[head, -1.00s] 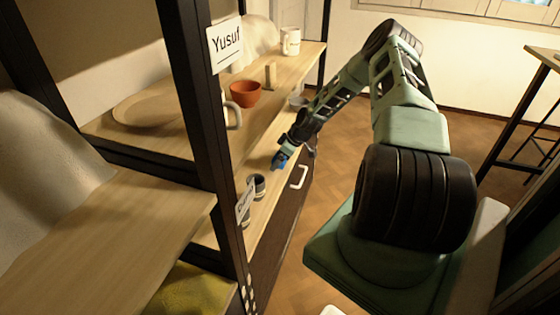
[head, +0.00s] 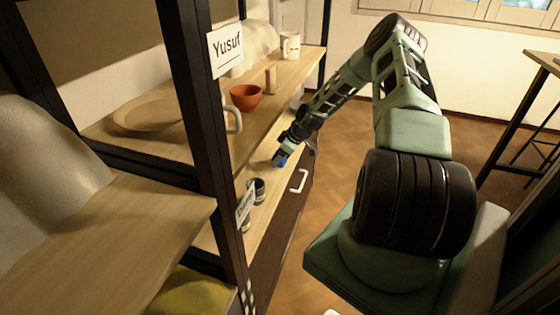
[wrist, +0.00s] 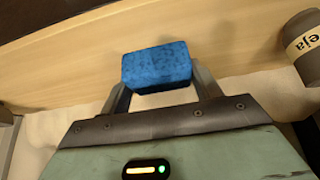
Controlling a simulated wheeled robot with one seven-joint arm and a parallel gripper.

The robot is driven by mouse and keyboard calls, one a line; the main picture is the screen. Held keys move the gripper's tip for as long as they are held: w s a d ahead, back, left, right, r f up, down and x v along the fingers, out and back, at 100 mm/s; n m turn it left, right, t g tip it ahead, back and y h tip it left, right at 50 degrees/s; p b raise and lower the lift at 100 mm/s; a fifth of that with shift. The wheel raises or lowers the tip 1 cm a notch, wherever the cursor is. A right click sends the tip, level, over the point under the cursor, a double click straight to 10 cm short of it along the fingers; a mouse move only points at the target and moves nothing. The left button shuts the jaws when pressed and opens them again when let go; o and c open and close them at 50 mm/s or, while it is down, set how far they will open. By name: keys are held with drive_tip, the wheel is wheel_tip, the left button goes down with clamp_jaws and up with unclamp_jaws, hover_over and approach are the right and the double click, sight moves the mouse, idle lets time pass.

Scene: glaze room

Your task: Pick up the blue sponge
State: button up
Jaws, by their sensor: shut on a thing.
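The blue sponge (wrist: 157,68) is between the two fingertips of my gripper (wrist: 160,85) in the wrist view. My gripper is shut on it. In the head view the sponge shows as a small blue patch (head: 281,160) at the end of my gripper (head: 284,154), over the lower wooden shelf (head: 262,207). Most of the sponge is hidden by my gripper there. I cannot tell whether the sponge touches the shelf.
A dark labelled jar (wrist: 304,45) stands right of the sponge in the wrist view. On the upper shelf are an orange bowl (head: 246,97), a plate (head: 150,113) and a white mug (head: 290,46). A black post (head: 207,120) with a "Yusuf" sign stands left of my arm.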

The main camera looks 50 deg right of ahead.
drive_tip(key=s+d, duration=0.3)
drive_tip(key=s, duration=0.5)
drive_tip(key=s+d, duration=0.4)
drive_tip(key=s, duration=0.4)
drive_tip(key=shift+s+r, duration=0.35)
drive_tip(key=shift+r, duration=0.1)
drive_tip(key=shift+o, duration=0.5)
drive_tip(key=shift+r, duration=0.15)
